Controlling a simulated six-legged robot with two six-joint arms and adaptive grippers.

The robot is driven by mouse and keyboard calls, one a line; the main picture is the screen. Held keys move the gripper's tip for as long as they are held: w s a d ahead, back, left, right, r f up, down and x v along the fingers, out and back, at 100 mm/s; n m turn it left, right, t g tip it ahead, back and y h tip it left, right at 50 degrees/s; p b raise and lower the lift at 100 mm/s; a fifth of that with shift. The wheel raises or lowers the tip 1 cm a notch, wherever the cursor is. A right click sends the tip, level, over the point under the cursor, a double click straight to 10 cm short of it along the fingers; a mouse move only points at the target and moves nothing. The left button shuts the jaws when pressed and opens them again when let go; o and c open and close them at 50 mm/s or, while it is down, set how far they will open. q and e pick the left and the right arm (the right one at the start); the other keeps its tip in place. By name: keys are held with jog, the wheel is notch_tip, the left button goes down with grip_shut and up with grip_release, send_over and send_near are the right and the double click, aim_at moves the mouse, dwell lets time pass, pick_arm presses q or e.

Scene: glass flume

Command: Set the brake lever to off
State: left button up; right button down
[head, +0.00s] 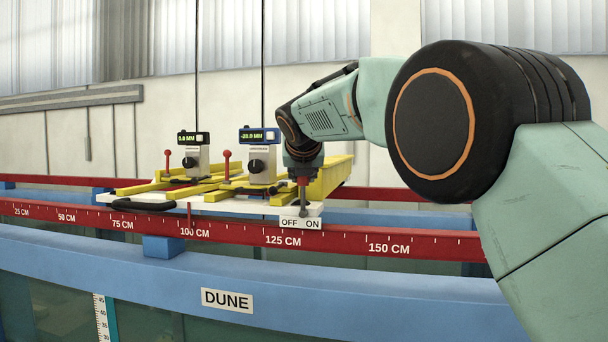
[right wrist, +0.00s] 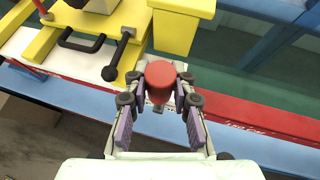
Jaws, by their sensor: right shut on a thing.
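The brake lever's red knob (right wrist: 160,76) sits between the fingers of my right gripper (right wrist: 161,96) in the right wrist view. The fingers are closed on it from both sides. In the head view my right gripper (head: 303,197) points down at the front right corner of the white carriage (head: 240,208), just above the OFF/ON label (head: 300,223). There the gripper hides most of the lever, so I cannot tell which word it stands at. My left gripper is not in view.
A red scale rail (head: 370,245) runs in front, above the blue flume beam (head: 340,285).

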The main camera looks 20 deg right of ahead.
jog(key=shift+r, duration=0.15)
jog(key=c, duration=1.6)
grip_release()
jog(key=o, duration=0.5)
jog(key=shift+w+d+f, duration=0.1)
jog(key=shift+w+f, duration=0.05)
jog(key=shift+f, duration=0.05)
jog(key=v, duration=1.2)
